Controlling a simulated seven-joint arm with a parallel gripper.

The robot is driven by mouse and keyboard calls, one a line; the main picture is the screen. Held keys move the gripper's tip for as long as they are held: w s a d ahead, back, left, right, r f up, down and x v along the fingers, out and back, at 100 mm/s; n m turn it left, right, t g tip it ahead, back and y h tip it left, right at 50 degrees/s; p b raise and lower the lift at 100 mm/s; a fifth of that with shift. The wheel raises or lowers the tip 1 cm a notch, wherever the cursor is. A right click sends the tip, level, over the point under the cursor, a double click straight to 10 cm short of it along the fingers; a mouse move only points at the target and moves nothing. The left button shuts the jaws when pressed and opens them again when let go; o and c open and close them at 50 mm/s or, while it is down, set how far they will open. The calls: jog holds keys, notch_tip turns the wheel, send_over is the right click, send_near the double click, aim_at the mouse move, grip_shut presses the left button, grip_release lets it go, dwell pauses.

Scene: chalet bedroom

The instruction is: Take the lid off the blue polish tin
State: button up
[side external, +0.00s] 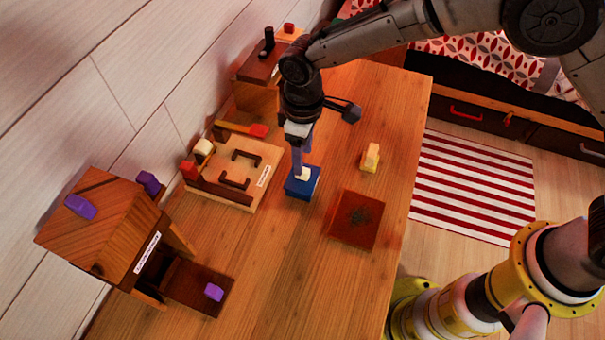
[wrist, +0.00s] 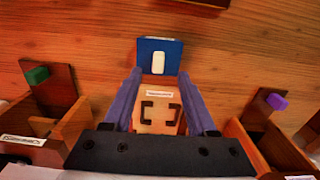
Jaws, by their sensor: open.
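The blue polish tin (side external: 308,187) is a square blue block with a pale knob (side external: 303,174) on top, standing on the wooden table. In the wrist view the tin (wrist: 145,51) lies just beyond my fingertips, with the pale knob (wrist: 158,62) near its middle. The seam between lid and tin cannot be made out. My gripper (side external: 300,170) points down right over the tin. In the wrist view my gripper (wrist: 160,74) is open, its two purple fingers apart with nothing held between them. I cannot tell whether a fingertip touches the tin.
A tray with dark handles (side external: 265,189) stands left of the tin. A red-brown board (side external: 340,226) and a yellow block with a pale top (side external: 369,164) lie to the right. Wooden boxes stand front left (side external: 105,225) and back (side external: 256,97). The table's front middle is clear.

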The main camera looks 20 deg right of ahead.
notch_tip(320, 180, down, 5)
jog(key=shift+w, duration=0.1)
grip_shut()
dwell(0.4)
